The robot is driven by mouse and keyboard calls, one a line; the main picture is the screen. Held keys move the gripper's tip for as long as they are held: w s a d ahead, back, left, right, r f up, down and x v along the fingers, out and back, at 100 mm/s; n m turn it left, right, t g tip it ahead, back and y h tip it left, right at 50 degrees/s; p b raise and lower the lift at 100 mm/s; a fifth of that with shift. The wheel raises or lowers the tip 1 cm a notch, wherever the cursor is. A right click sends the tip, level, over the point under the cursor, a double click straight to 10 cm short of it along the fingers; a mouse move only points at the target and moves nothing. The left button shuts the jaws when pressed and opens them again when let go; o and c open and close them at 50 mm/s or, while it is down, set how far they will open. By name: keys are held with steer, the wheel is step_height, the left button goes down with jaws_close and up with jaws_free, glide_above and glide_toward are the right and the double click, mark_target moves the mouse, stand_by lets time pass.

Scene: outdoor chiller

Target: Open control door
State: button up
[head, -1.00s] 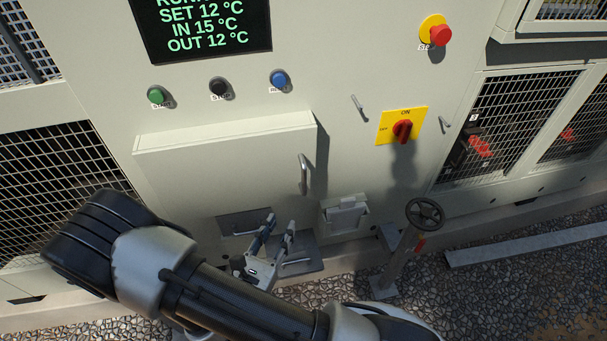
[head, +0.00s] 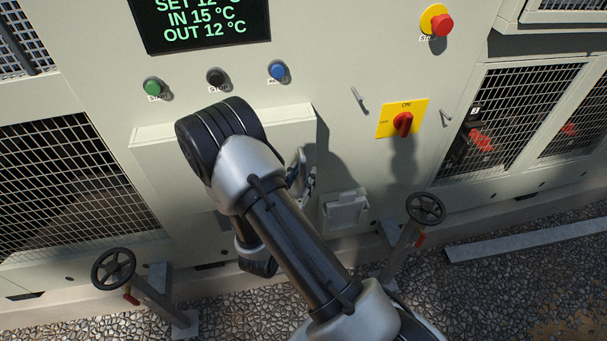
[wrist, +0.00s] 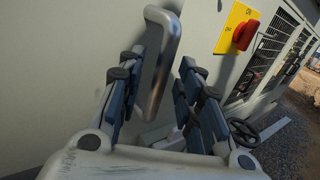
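The control door (head: 165,165) is a pale raised panel below the display and buttons, and it looks closed. Its silver bar handle (wrist: 165,55) shows clearly in the wrist view. My gripper (wrist: 162,82) is open there, with the handle in the gap between its two dark-padded fingers, nearer the left one. I see room between the handle and the right finger. In the head view, my gripper (head: 305,182) is small and partly hidden at the door's right edge. My arm covers the middle of the door and most of the handle.
A red rotary switch on a yellow plate (head: 390,127) is right of the door. A red stop button (head: 441,25) is above it. Handwheels stand at right (head: 426,208) and lower left (head: 113,268). A small grey box (head: 345,210) is below the door's right side.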

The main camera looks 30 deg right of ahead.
steer(key=shift+w+d, duration=0.45)
steer(key=shift+d, duration=0.15)
steer(key=shift+c, duration=0.4)
jaws_close()
